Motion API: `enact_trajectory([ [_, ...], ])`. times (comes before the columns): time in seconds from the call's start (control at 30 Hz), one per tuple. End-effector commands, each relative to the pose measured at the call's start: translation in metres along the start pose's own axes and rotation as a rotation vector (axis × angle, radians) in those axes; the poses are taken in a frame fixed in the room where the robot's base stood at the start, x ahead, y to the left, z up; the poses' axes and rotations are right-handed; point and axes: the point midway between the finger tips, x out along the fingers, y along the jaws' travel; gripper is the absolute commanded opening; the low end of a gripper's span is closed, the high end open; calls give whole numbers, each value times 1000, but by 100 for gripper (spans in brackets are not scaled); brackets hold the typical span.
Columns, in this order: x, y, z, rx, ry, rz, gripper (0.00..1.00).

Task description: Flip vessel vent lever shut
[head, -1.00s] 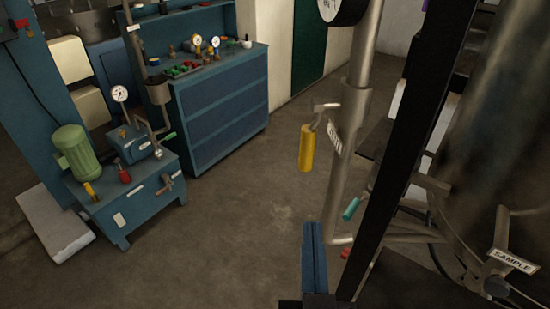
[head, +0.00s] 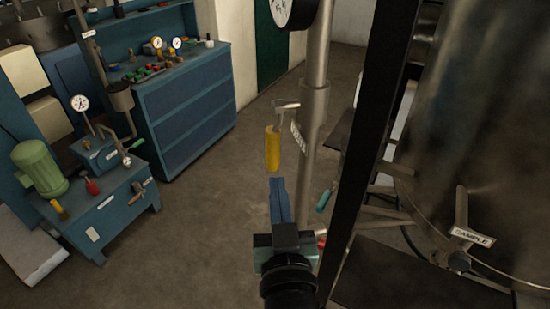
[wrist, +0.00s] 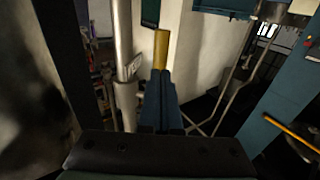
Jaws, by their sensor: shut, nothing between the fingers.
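The vent lever has a yellow handle (head: 272,149) that hangs down from a small metal arm on the upright pipe (head: 312,120). A white tag (head: 298,138) is beside it on the pipe. My gripper (head: 278,182) has blue fingers, shut and empty, pointing up just below the handle in the head view. In the wrist view, the yellow handle (wrist: 161,48) stands straight beyond the fingertips (wrist: 160,74), and the fingers cover its lower part. I cannot tell whether they touch it. The tag (wrist: 131,68) shows left of the fingers.
A black post (head: 365,150) and a large steel vessel (head: 475,120) stand close on the right. A teal handle (head: 325,199) sticks out low by the pipe. A gauge (head: 294,12) is above. A blue pump bench (head: 110,205) is at left, with open floor between.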

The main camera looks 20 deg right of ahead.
Motion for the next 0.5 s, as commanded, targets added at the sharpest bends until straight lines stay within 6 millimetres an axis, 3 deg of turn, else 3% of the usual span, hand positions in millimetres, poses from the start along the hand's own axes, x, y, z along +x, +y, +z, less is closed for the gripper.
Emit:
enact_trajectory([
  [0.2,36,0,-4,1,0,0,0],
  [0.5,56,0,-1,0,1,0,0],
])
